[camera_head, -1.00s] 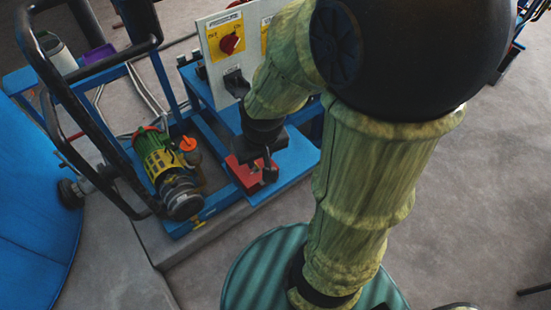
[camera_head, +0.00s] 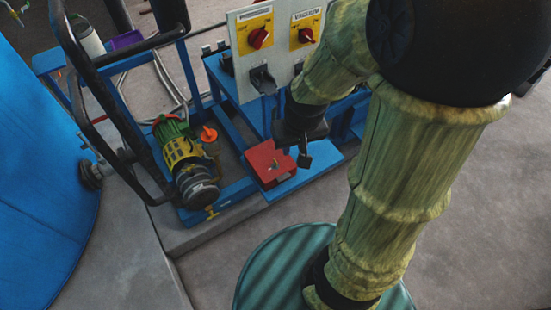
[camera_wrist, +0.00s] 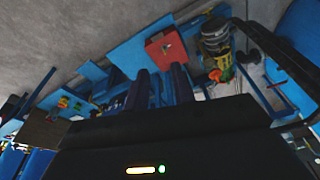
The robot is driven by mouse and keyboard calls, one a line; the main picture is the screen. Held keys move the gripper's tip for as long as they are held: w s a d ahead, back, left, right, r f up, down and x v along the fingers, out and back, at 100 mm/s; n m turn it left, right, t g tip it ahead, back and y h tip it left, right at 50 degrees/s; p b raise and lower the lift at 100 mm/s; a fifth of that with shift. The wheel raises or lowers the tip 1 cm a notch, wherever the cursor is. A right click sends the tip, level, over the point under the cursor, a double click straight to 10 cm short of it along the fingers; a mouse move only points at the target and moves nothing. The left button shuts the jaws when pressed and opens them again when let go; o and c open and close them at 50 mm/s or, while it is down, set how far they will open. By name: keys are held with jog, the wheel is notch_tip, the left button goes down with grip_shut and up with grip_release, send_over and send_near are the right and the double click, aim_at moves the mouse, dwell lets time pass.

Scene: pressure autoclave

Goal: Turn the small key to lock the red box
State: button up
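The red box (camera_head: 266,168) sits on the blue frame's low ledge. A small key-like piece (camera_head: 275,166) shows on its top, too small to tell how it is turned. The box also shows in the wrist view (camera_wrist: 160,54), just beyond the fingers, with a small mark on its face. My gripper (camera_head: 303,156) hangs above and to the right of the box in the head view, apart from it. In the wrist view, my gripper's two dark fingers (camera_wrist: 160,84) stand apart with a gap between them and hold nothing that I can see.
A green and yellow motor pump (camera_head: 182,160) with an orange knob (camera_head: 208,134) stands left of the box. A grey panel with red switches (camera_head: 258,38) rises behind it. A black tubular handle (camera_head: 122,148) and a blue tank (camera_head: 40,190) are at left. Floor at right is clear.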

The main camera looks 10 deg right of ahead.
jog(key=w+f+n+g+p, duration=0.15)
jog(key=w+f, duration=0.45)
jog(key=w, duration=0.6)
jog(key=n+p, duration=0.1)
jog(key=n, duration=0.1)
send_over(275, 163)
notch_tip(275, 163, down, 10)
jog(key=shift+w+d+g, duration=0.1)
jog(key=shift+w+g, duration=0.05)
jog(key=shift+g, duration=0.3)
notch_tip(275, 163, down, 17)
jog(key=p, duration=0.3)
jog(key=shift+f, duration=0.2)
jog(key=shift+c, duration=0.3)
grip_shut()
